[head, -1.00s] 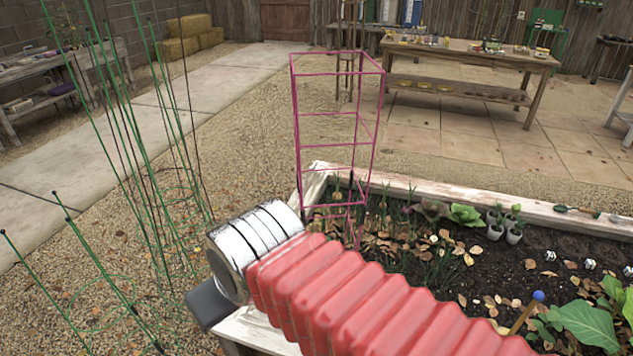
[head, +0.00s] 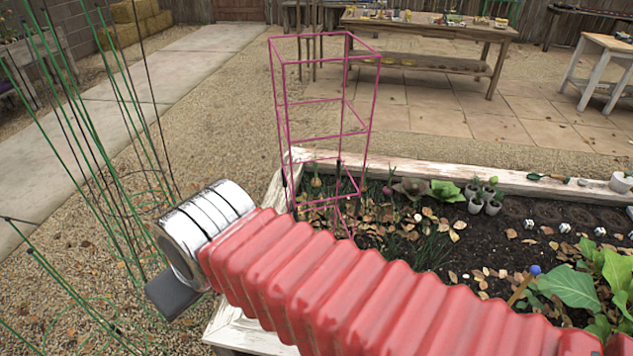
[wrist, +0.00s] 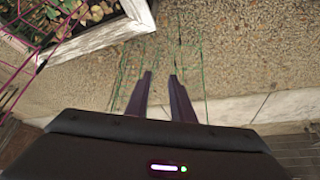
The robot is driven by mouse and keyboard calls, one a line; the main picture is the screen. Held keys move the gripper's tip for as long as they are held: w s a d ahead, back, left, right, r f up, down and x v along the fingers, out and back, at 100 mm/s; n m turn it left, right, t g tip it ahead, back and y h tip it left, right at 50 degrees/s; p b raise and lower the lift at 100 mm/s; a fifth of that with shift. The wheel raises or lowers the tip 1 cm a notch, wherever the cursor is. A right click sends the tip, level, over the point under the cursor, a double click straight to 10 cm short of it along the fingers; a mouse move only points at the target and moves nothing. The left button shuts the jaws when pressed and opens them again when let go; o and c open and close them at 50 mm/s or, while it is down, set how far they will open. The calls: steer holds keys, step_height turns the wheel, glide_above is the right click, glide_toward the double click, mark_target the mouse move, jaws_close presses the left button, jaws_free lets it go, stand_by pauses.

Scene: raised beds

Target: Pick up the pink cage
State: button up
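The pink cage (head: 372,112) is a tall, square wire frame in the head view. It stands upright at the far left corner of the white-edged raised bed, its lower part among plants and dry leaves. In the wrist view, part of it (wrist: 37,47) shows at the upper left. My gripper (wrist: 160,75) has its two dark fingers apart with nothing between them, pointing over gravel away from the cage. In the head view my red arm crosses the front, and the fingers are hidden.
The raised bed's white wooden edge (head: 470,171) runs behind the plants. Green wire cages (head: 95,130) stand on the gravel at left, and green wires also show beyond my fingers. A wooden table (head: 430,25) stands at the back. Gravel between the cages is open.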

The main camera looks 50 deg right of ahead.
steer(key=w+d+f+m+h, duration=0.1)
steer(key=w+d+f+h, duration=0.15)
steer(key=d, duration=0.65)
steer(key=w+d+f+m+h, duration=0.1)
steer(key=w+d, duration=0.2)
steer(key=d, duration=0.6)
steer(key=w+d+f+m+h, duration=0.1)
steer(key=w+d+f+h, duration=0.15)
steer(key=d, duration=0.65)
steer(key=s+d+f+t, duration=0.1)
steer(key=s+d+f, duration=0.2)
steer(key=d+f, duration=0.4)
steer(key=s+d+f+t, duration=0.1)
steer(key=s+d+f, duration=0.3)
steer(key=d, duration=0.5)
steer(key=w+a+n+t+y, duration=0.2)
steer(key=a+t+y, duration=0.2)
steer(key=a+t, duration=0.2)
steer(key=shift+w+y, duration=0.15)
steer(key=shift+y, duration=0.25)
steer(key=shift+w+f, duration=0.1)
